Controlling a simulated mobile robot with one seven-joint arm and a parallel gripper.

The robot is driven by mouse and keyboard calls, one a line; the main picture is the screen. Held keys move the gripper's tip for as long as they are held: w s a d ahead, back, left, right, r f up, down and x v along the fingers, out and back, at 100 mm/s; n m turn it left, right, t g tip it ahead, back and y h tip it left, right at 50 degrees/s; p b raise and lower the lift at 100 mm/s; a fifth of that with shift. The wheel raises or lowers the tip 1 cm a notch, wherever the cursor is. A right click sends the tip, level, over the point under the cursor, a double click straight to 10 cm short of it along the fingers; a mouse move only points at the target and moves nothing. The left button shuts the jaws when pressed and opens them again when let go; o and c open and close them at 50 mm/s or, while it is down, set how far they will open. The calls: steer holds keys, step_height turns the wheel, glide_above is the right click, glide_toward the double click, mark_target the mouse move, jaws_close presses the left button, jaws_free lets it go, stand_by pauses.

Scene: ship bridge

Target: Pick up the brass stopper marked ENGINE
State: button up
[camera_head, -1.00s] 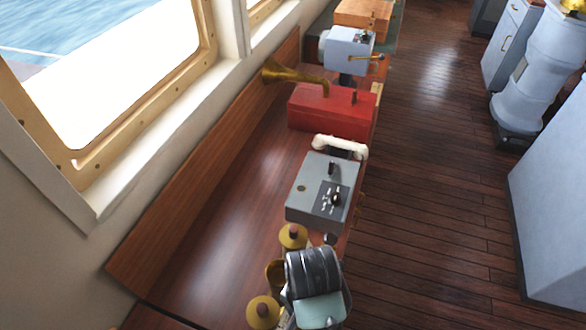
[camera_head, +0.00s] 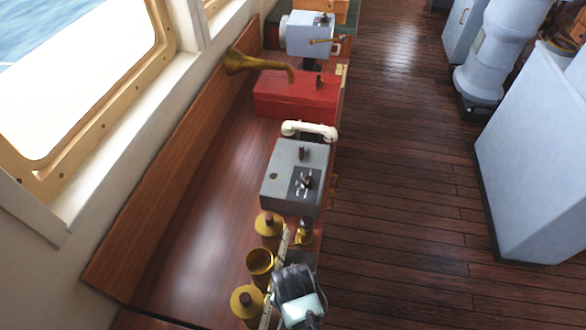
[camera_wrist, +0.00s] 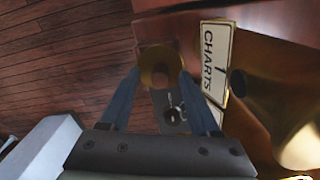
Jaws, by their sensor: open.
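A loose brass stopper with a dark top (camera_head: 305,230) stands by the desk's right edge, beside the voice pipes. In the wrist view a round brass stopper (camera_wrist: 160,65) shows between my fingertips; I see no marking on it. My gripper (camera_wrist: 161,73) is open, its two bluish fingers on either side of the stopper; contact cannot be told. In the head view my gripper's housing (camera_head: 297,285) hides the fingers. An open brass voice pipe (camera_head: 260,262) stands between two stoppered pipes (camera_head: 268,225) (camera_head: 247,302). A plate reading CHARTS (camera_wrist: 214,60) is at the stopper's right.
A grey telephone box (camera_head: 288,175) with a white handset lies beyond the pipes. A red box (camera_head: 295,95) with a brass horn stands behind it. The desk (camera_head: 205,235) is clear at left. Wooden floor (camera_head: 400,200) is open at right, before a grey cabinet (camera_head: 535,160).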

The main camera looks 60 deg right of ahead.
jaws_close()
stand_by(0.3)
